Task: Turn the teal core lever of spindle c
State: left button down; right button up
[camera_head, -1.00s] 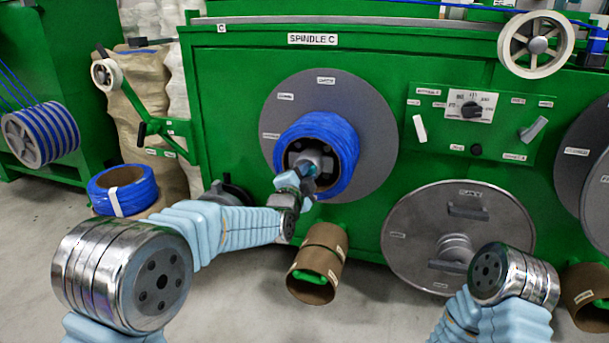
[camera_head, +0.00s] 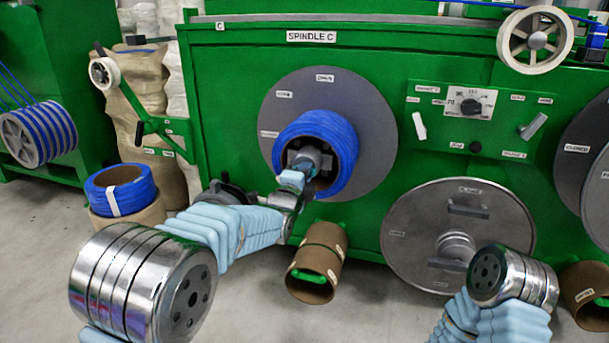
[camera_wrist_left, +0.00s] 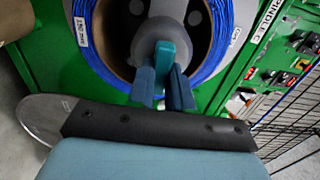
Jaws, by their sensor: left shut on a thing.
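The teal core lever (camera_wrist_left: 165,52) sticks out from the grey hub of spindle C in the left wrist view. A blue cable coil (camera_head: 343,150) surrounds the hub, in front of a grey round plate (camera_head: 371,112) on the green machine. My left gripper (camera_wrist_left: 162,88) is shut on the lever, with one finger on each side of it. In the head view my left gripper (camera_head: 305,174) reaches into the front of the coil and hides most of the lever. My right arm shows at the bottom right, but its gripper is out of frame.
A silver round plate (camera_head: 505,220) leans at the machine's lower right. A control panel (camera_head: 437,127) is right of the spindle. Another blue coil (camera_head: 135,190) sits at left.

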pick_arm(q)
jog(key=shift+f, duration=0.1)
jog(key=c, duration=1)
grip_release()
jog(key=shift+c, duration=0.2)
jog(key=p+v, duration=0.1)
jog(key=v, duration=1.3)
jog(key=shift+w, duration=0.1)
